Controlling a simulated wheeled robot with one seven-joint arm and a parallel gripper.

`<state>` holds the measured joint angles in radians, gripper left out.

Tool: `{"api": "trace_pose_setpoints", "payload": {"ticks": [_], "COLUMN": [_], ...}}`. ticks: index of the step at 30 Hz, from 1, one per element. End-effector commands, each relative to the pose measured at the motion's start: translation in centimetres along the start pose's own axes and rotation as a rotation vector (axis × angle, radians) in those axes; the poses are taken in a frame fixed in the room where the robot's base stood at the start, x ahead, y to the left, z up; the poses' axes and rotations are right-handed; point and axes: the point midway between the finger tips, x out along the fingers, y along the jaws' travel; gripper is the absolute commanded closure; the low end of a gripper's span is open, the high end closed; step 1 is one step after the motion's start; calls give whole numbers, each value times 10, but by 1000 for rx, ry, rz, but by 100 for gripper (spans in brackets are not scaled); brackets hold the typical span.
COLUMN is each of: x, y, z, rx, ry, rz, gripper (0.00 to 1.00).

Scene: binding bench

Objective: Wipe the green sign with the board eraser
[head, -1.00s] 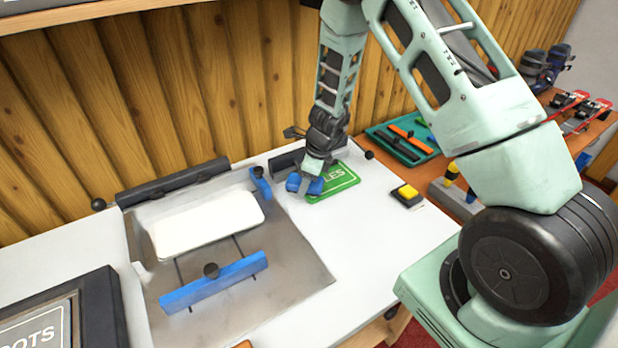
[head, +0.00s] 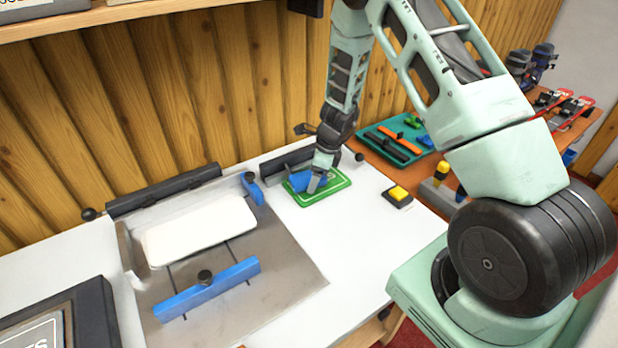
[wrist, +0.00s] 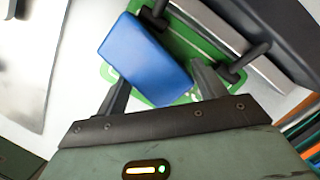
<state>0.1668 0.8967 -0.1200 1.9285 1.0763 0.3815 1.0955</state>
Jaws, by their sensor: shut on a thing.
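The green sign (head: 330,194) with a white border lies flat on the white bench top, right of the metal plate. It also shows in the wrist view (wrist: 188,38) under the eraser. The blue board eraser (head: 304,181) is held over the sign's middle and far part and hides its lettering; it fills the centre of the wrist view (wrist: 145,60). My gripper (head: 317,181) is shut on the eraser, with its two fingers either side of it in the wrist view (wrist: 163,85). The eraser seems to rest on the sign, but contact is not clear.
A metal plate (head: 290,275) with blue bars and a white block is at left. A dark clamp bar (head: 287,162) stands close behind the sign. A yellow-topped black block (head: 398,196) is to the right. A teal tray (head: 372,133) of tools is beyond.

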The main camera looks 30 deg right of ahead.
Motion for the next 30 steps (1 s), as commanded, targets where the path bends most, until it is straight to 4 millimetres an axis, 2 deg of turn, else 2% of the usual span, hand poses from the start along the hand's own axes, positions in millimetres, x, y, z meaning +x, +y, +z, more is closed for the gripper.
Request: {"api": "trace_pose_setpoints", "payload": {"ticks": [1, 2, 3, 11, 20, 30], "x": [-8, -8, -8, -7, -11, -15], "y": [-18, -20, -20, -23, -40, -53], "z": [-4, -5, -6, -13, -32, -44], "rx": [21, 21, 21, 12, 14, 16], "ry": [-1, -1, 0, 0, 6, 7], "rz": [-39, -39, -38, -26, -29, -33], "gripper": [66, 68, 88, 87, 87, 86]}}
